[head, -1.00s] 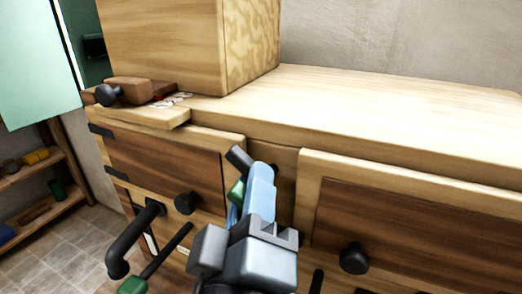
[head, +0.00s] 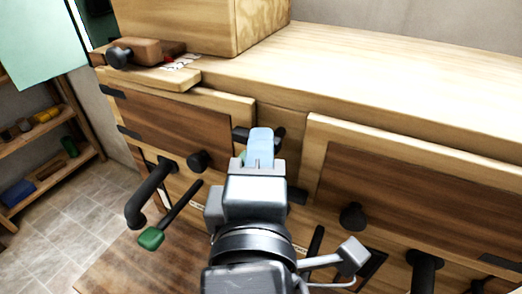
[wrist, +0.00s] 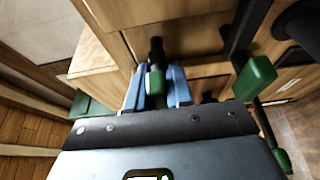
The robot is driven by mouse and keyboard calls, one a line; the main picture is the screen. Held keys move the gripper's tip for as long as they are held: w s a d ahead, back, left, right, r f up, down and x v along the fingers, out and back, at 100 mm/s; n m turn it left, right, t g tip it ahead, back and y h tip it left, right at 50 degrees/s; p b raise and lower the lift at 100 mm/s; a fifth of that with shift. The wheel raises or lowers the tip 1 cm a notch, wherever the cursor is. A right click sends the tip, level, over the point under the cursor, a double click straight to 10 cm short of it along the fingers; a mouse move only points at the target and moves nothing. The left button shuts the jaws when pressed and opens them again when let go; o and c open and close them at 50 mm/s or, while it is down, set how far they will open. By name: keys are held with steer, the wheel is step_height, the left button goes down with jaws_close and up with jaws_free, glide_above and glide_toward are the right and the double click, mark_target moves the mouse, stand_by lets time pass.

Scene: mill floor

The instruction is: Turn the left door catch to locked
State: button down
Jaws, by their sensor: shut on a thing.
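The left door (head: 165,125) of the cabinet has a dark panel in a pale frame and looks closed. By its right edge is a black catch (head: 240,133), partly hidden behind my gripper (head: 260,140). In the wrist view, the catch (wrist: 157,52) is a black bar with a green end (wrist: 155,82). The blue fingers of my gripper (wrist: 156,88) lie on both sides of it, shut on it. In the head view my gripper and wrist cover much of the catch, so its exact turn cannot be told.
A round black knob (head: 198,161), a black pipe handle (head: 150,190) and a green-ended lever (head: 151,238) stick out left of my gripper. A right door (head: 420,200) has its own knob (head: 352,216). A wooden box (head: 180,22) stands on the worktop (head: 370,85).

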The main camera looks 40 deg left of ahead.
stand_by(0.4)
steer(key=c, duration=1.1)
jaws_free()
steer(key=b+v, duration=0.1)
steer(key=v, duration=0.6)
steer(key=shift+s+d+b, duration=0.2)
steer(key=shift+s+b, duration=0.1)
steer(key=shift+b, duration=0.1)
steer(key=shift+f, duration=0.1)
